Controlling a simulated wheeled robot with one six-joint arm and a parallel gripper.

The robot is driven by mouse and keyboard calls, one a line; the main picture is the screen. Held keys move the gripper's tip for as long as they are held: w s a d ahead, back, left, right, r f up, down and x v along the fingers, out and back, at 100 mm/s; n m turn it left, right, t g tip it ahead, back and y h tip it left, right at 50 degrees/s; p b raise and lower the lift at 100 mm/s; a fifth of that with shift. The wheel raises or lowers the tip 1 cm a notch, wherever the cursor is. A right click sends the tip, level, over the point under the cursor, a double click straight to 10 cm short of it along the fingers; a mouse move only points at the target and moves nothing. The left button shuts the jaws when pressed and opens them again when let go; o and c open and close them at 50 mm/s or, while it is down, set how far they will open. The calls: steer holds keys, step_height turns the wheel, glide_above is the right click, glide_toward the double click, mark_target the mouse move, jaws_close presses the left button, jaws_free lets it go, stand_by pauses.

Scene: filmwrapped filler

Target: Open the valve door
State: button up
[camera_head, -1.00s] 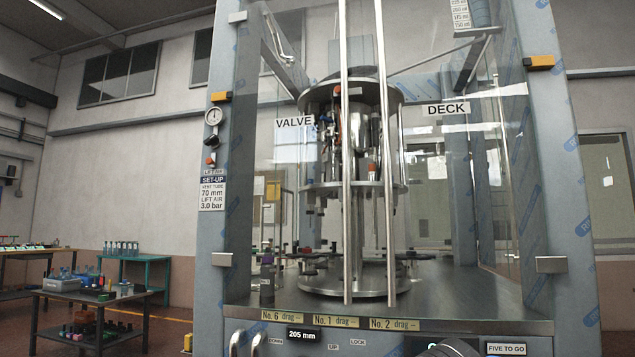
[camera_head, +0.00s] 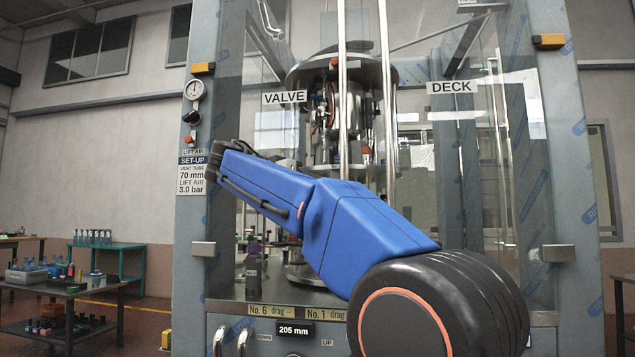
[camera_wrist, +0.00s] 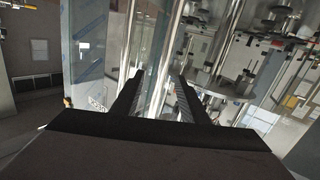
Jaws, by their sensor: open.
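The valve door (camera_head: 268,125) is the left glass panel of the cabinet, with a white VALVE label (camera_head: 284,97). It looks closed. A vertical steel handle bar (camera_head: 341,80) runs along its right edge, beside the similar bar (camera_head: 386,85) of the DECK door. My blue arm crosses low in front of the glass. My gripper (camera_head: 214,165) is at its far end, near the left post and the set-up sign, small and partly hidden. In the wrist view my gripper (camera_wrist: 158,76) has its two dark fingers apart. An upright metal bar (camera_wrist: 169,55) shows between and beyond them; contact cannot be told.
The left post (camera_head: 203,270) carries a gauge (camera_head: 194,89) and signs. The right post (camera_head: 565,150) stands beyond the DECK door. A dark table (camera_head: 70,300) with small items stands at lower left. Filler machinery (camera_head: 345,75) is behind the glass.

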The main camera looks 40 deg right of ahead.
steer(key=w+d+r, duration=0.1)
steer(key=w+d, duration=0.1)
steer(key=d, duration=0.6)
steer(key=w+d+r+m, duration=0.1)
steer(key=w+d+r, duration=0.1)
steer(key=d, duration=0.6)
steer(key=shift+w+d+h, duration=0.15)
steer(key=shift+h, duration=0.25)
jaws_close()
